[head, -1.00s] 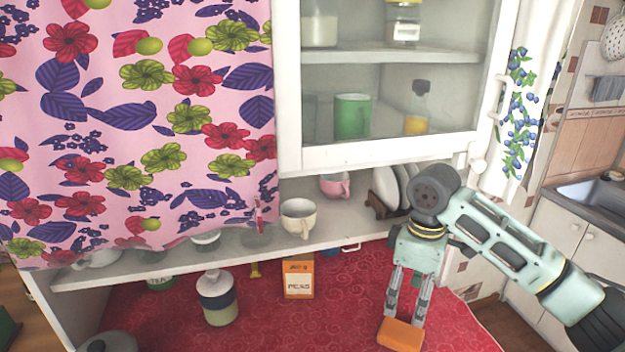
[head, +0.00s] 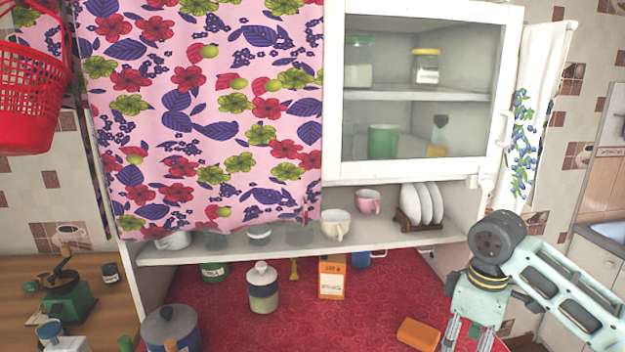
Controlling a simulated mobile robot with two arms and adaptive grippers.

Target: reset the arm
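My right gripper (head: 467,338) is at the bottom right, pointing down over the red oilcloth counter (head: 375,318). Its fingers look spread apart with nothing between them; the fingertips are at or past the lower picture edge. An orange sponge-like block (head: 417,334) lies on the red cloth just left of the gripper, apart from it in the picture. My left gripper is not in view.
A white cabinet (head: 405,173) with a shelf of cups and a plate rack (head: 407,221) stands above the counter. An orange box (head: 331,277), a lidded jar (head: 262,288) and a pot (head: 170,328) stand below. Red cloth between box and block is clear.

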